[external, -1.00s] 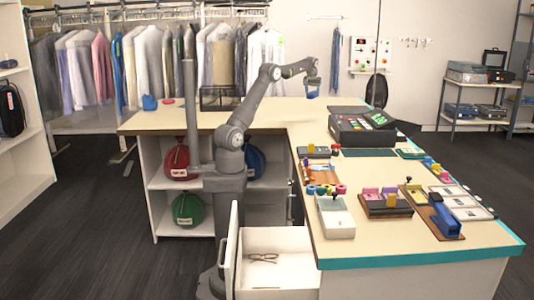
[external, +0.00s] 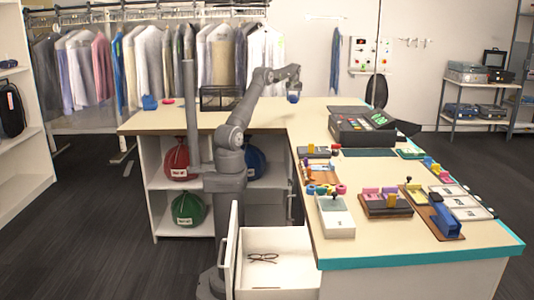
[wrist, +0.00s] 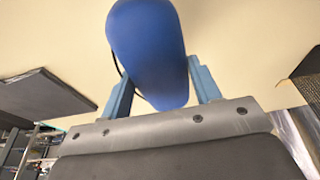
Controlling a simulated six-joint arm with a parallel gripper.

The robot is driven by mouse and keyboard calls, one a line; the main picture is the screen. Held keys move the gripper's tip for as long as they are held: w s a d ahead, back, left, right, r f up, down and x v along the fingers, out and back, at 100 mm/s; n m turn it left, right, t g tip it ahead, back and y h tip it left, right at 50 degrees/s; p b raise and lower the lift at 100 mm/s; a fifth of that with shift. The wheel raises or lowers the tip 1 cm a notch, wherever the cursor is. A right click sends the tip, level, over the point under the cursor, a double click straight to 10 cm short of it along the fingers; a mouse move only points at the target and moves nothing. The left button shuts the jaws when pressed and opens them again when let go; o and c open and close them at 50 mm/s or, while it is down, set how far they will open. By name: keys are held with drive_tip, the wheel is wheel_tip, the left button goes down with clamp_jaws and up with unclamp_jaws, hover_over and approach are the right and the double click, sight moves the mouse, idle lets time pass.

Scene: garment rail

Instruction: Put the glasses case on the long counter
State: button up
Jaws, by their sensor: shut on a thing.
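My gripper (external: 294,97) is shut on a rounded, elongated blue case, which I take for the glasses case (wrist: 150,50). In the wrist view the case sits between the two blue fingers, its long axis pointing away from the palm. In the external view the held case looks small, over or near the back part of the pale L-shaped counter (external: 175,121). I cannot tell whether it touches the top. The cream surface fills much of the wrist view behind the case. A thin dark line shows beside the case.
A black wire basket (external: 219,98) stands left of my gripper, with a small blue item (external: 149,102) and a red item (external: 168,101) further left. A dark cash register (external: 362,128) stands to the right. Glasses (external: 262,257) lie in the open drawer (external: 285,240).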

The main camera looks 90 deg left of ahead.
hover_over(283, 114)
wheel_tip(283, 114, down, 7)
drive_tip(key=shift+s+r, duration=0.1)
drive_tip(key=shift+r, duration=0.05)
drive_tip(key=shift+f, duration=2)
drive_tip(key=shift+f, duration=0.1)
drive_tip(key=o, duration=1)
drive_tip(key=v, duration=1.2)
